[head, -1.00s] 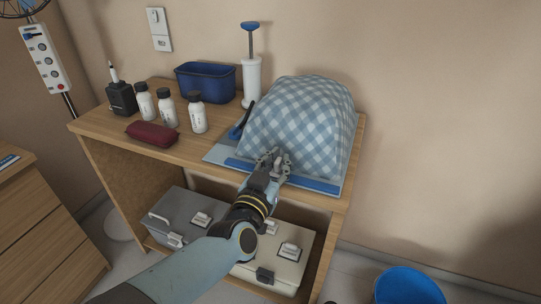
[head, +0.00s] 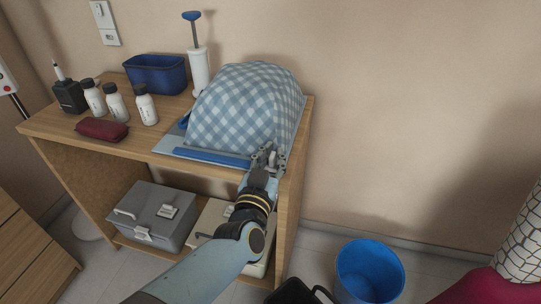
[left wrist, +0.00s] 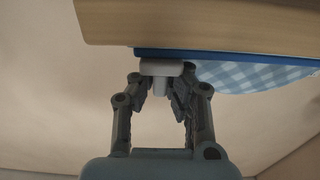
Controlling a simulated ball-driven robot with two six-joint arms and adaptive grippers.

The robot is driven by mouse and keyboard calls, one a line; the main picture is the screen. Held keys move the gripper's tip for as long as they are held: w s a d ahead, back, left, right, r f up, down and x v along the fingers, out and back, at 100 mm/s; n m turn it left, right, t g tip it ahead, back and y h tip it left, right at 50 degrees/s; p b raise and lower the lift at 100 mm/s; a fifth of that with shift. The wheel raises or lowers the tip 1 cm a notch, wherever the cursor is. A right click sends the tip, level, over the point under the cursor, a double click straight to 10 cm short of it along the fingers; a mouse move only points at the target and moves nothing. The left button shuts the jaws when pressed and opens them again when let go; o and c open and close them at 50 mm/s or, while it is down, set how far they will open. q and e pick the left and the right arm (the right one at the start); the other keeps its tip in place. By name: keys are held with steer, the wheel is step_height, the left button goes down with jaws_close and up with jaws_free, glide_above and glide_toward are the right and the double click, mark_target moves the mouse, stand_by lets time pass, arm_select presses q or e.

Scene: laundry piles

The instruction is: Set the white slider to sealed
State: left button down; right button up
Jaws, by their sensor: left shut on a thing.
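A storage bag with blue-and-white checked cloth (head: 245,110) bulges on the wooden shelf top. A blue closure strip (head: 212,158) runs along its front edge, and it also shows in the left wrist view (left wrist: 240,57). My left gripper (head: 266,154) is at the right end of this strip, by the shelf's front right corner. In the left wrist view its fingers (left wrist: 165,86) are shut on the white slider (left wrist: 161,68), which sits on the strip near its end. In the head view the fingers largely hide the slider. My right gripper is not in view.
Several white bottles (head: 115,103) and a dark red case (head: 102,130) are at left. Boxes (head: 160,213) fill the lower shelf. A blue bucket (head: 370,270) is on the floor.

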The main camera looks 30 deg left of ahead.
mark_target(274, 155)
arm_select(q)
steer(key=c, duration=1.3)
jaws_free()
steer(key=shift+d, duration=0.25)
steer(key=shift+c, duration=0.2)
steer(key=shift+a, duration=0.1)
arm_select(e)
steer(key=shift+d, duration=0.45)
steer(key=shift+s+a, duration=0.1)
arm_select(q)
steer(key=shift+r, duration=0.2)
step_height(274, 155, up, 10)
steer(key=shift+f, duration=0.25)
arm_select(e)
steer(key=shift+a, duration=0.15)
